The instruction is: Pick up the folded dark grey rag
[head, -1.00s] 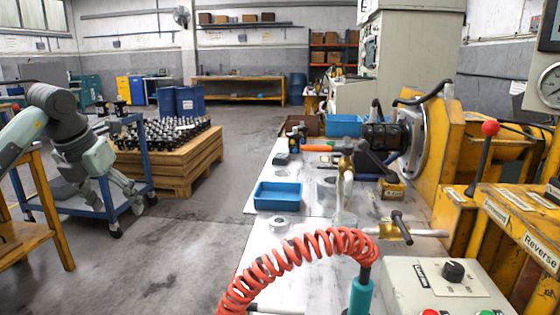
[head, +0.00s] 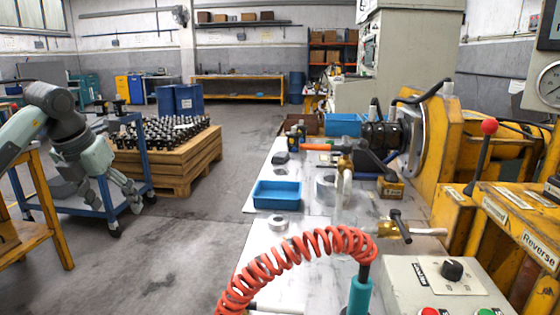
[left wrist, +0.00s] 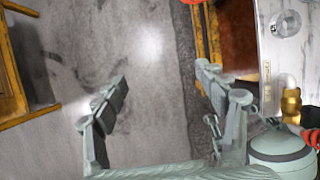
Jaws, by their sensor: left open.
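I cannot pick out the folded dark grey rag with certainty. A small dark item (head: 281,158) lies on the white bench top behind the blue tray, but it is too small to tell whether it is cloth. My left gripper (head: 133,198) hangs at the left of the head view, in front of the blue cart and well apart from the bench. In the left wrist view its two fingers (left wrist: 162,88) are spread, with only bare grey floor between them. My right gripper is not in view.
A wooden crate of parts (head: 172,165) and the blue cart (head: 112,212) stand left. Open floor lies between them and the bench.

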